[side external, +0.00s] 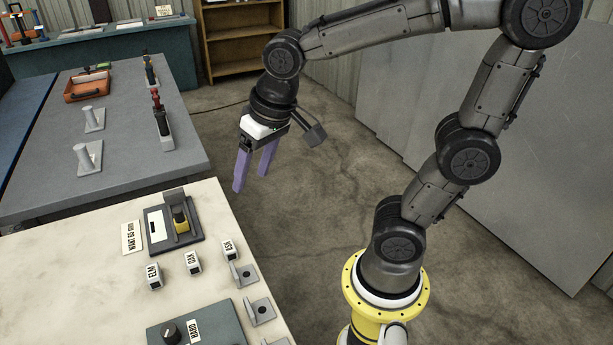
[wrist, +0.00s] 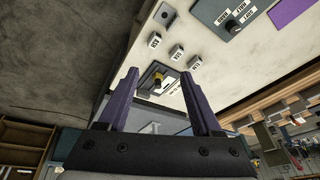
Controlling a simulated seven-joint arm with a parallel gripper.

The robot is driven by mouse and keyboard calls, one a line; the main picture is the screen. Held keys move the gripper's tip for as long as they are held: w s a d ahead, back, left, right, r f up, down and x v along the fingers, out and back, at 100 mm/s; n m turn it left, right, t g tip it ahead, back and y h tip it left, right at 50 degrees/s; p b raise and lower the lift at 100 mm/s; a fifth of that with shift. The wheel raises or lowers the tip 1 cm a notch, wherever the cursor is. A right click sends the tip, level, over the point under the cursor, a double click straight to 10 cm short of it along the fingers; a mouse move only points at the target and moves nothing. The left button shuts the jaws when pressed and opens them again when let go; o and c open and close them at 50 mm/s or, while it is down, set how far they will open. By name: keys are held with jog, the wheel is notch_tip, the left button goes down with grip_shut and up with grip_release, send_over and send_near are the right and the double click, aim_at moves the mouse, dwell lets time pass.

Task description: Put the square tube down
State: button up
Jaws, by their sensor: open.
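My gripper (side external: 250,181) has two purple fingers, spread apart with nothing between them. It hangs in the air above the gap beyond the cream table's far right corner, fingers pointing down. In the wrist view my gripper (wrist: 160,75) is also open and empty, with the cream table seen beyond the fingertips. I cannot pick out a square tube for certain in either view.
The cream table (side external: 75,260) holds a dark fixture with a yellow-and-black part (side external: 180,216), several small labelled blocks (side external: 193,263), grey brackets (side external: 260,311) and a knob panel (side external: 172,333). Behind it, a grey table (side external: 125,155) carries two posts (side external: 88,157) and an orange tray (side external: 87,86).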

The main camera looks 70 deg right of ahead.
jog(key=s+d+n+t, duration=0.1)
jog(key=s+n, duration=0.2)
jog(key=s, duration=0.6)
jog(key=shift+s+t, duration=0.35)
jog(key=shift+t, duration=0.05)
